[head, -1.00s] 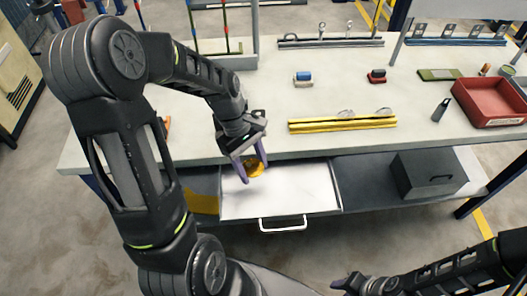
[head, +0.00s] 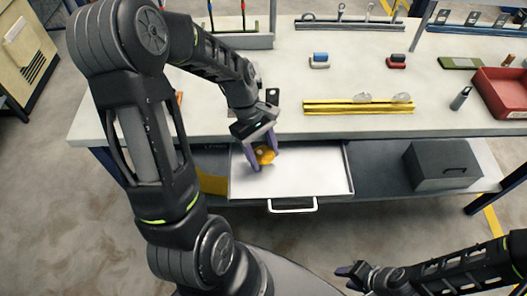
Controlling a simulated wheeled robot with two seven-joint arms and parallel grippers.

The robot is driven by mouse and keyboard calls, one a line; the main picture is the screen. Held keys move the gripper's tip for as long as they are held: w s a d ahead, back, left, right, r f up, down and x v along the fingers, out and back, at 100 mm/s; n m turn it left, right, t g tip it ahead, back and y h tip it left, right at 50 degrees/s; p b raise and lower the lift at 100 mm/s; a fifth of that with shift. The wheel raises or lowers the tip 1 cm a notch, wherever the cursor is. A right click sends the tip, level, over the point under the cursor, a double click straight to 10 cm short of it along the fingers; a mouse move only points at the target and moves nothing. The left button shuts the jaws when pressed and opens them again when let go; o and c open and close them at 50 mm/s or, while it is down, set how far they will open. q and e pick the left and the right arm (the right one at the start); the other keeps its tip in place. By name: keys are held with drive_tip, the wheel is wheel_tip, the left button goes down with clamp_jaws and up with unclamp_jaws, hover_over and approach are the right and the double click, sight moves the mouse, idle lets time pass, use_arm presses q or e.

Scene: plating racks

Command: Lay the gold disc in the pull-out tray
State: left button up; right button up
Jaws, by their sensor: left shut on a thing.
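The gold disc (head: 264,155) is between the fingers of my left gripper (head: 264,160), which is shut on it. The gripper points down over the left back part of the pull-out tray (head: 305,178). The tray is white inside, with a front handle, and is slid out below the table top. I cannot tell whether the disc touches the tray floor. My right gripper (head: 350,273) is at the bottom of the view, in front of the table and away from the tray. Its jaw state is hard to make out.
A grey box (head: 442,165) stands on the lower shelf right of the tray. The table's front edge overhangs the tray's back.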

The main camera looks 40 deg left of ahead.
use_arm(q)
drive_tip(key=shift+f+b, duration=0.3)
drive_tip(key=shift+f, duration=0.45)
drive_tip(key=o, duration=1.5)
drive_tip(key=shift+c, duration=0.2)
drive_tip(key=shift+b+v, duration=0.3)
drive_tip(key=shift+v, duration=3.6)
